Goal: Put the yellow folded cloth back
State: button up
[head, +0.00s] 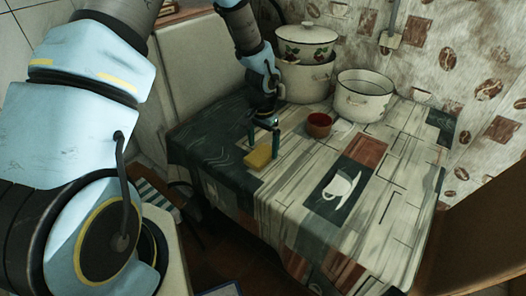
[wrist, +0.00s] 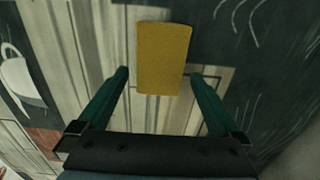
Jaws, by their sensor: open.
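The yellow folded cloth (head: 258,157) lies flat on the patterned tablecloth near the table's left front edge. In the wrist view the cloth (wrist: 163,58) is a yellow rectangle just ahead of my gripper (wrist: 159,74), roughly centred between its two green fingers. In the head view my gripper (head: 264,140) points down over the cloth, with its fingers apart. The fingers are open and no grip on the cloth shows. I cannot tell the exact height of the fingertips above the table.
A small red-inside bowl (head: 319,125) stands right of my gripper. An open enamel pot (head: 362,97) and stacked enamel pots, the top one lidded (head: 306,45), stand at the back by the wall. The table's middle and right front (head: 385,205) are clear.

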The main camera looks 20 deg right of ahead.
aim_at(263, 152)
notch_tip(263, 152, up, 10)
jog(key=b, duration=0.2)
jog(key=shift+f, duration=0.2)
jog(key=w+a+r+n, duration=0.1)
jog(key=a+r+n, duration=0.1)
jog(key=a, duration=0.5)
jog(key=w+a+r+n, duration=0.1)
jog(key=a+r+n, duration=0.15)
jog(key=a, duration=0.55)
jog(key=s+a+r+n, duration=0.2)
jog(key=s+a+n, duration=0.1)
jog(key=a, duration=0.5)
jog(key=s+a+r+n+t, duration=0.1)
jog(key=s+a+r+n, duration=0.1)
jog(key=a, duration=0.6)
jog(key=shift+s+r+n+t, duration=0.15)
jog(key=shift+s+n+t, duration=0.15)
jog(key=shift+s+n, duration=0.5)
jog(key=shift+a, duration=0.1)
